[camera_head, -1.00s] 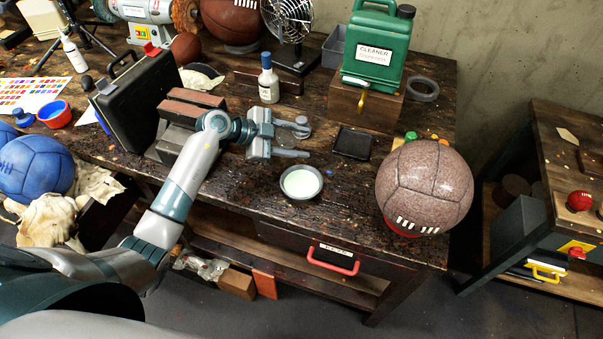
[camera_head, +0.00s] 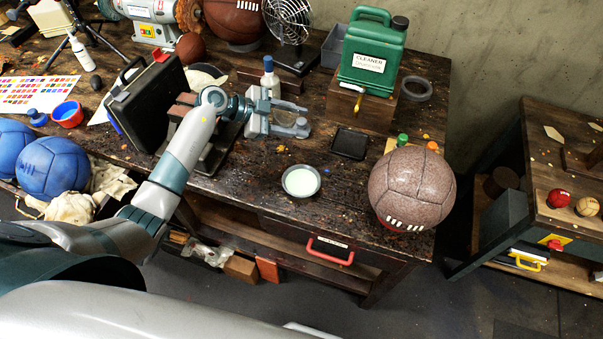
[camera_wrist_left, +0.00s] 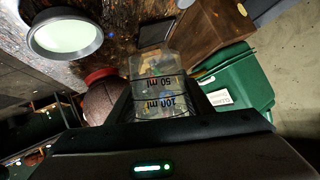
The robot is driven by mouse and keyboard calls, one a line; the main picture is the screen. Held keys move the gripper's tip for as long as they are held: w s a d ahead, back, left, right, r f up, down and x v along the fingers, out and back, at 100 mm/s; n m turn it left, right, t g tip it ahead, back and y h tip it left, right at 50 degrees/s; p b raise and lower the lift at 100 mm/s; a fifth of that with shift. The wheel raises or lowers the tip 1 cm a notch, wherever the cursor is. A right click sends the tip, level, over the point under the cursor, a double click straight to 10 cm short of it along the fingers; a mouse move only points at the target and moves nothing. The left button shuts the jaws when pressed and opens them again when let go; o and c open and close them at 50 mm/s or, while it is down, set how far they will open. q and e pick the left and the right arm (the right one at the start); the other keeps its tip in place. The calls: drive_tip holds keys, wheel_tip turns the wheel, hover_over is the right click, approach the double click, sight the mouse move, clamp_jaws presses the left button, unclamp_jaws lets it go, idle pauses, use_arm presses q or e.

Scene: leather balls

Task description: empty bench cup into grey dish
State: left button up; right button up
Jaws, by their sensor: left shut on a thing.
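The bench cup is a small clear measuring cup (camera_head: 284,119) with 50 ml and 100 ml marks, which read upside down in the left wrist view (camera_wrist_left: 160,88). My left gripper (camera_head: 300,120) is shut on it, with a finger on either side, over the bench left of and behind the dish. I cannot tell its contents or whether it touches the bench. The grey dish (camera_head: 301,195) sits on the bench near the front edge and holds a pale greenish-white liquid. It also shows at the upper left of the left wrist view (camera_wrist_left: 98,42). My right gripper is out of view.
A white bottle with a blue cap (camera_head: 269,82) stands behind the gripper. A black case (camera_head: 148,105) is to the left. A dark square tray (camera_head: 349,144), a brown ball (camera_head: 411,186) and a green cleaner can (camera_head: 372,58) are to the right. Bench around the dish is mostly clear.

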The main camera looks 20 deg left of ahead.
sight(291, 108)
use_arm(q)
drive_tip(key=shift+w+a+r, duration=0.15)
drive_tip(key=shift+r, duration=0.45)
drive_tip(key=shift+w+a+r+n+g+h, duration=0.15)
drive_tip(key=shift+r+n, duration=0.1)
drive_tip(key=shift+r, duration=0.15)
drive_tip(key=shift+w+a+r+n+g+h, duration=0.1)
drive_tip(key=shift+r+n+h, duration=0.1)
drive_tip(key=shift+r, duration=0.2)
drive_tip(key=shift+w+a+r+n+g+h, duration=0.15)
drive_tip(key=shift+r+n, duration=0.1)
drive_tip(key=shift+r, duration=0.15)
drive_tip(key=shift+w+a+r+n+g+h, duration=0.15)
drive_tip(key=shift+r+n+g+h, duration=0.15)
drive_tip(key=shift+r+n+h, duration=0.25)
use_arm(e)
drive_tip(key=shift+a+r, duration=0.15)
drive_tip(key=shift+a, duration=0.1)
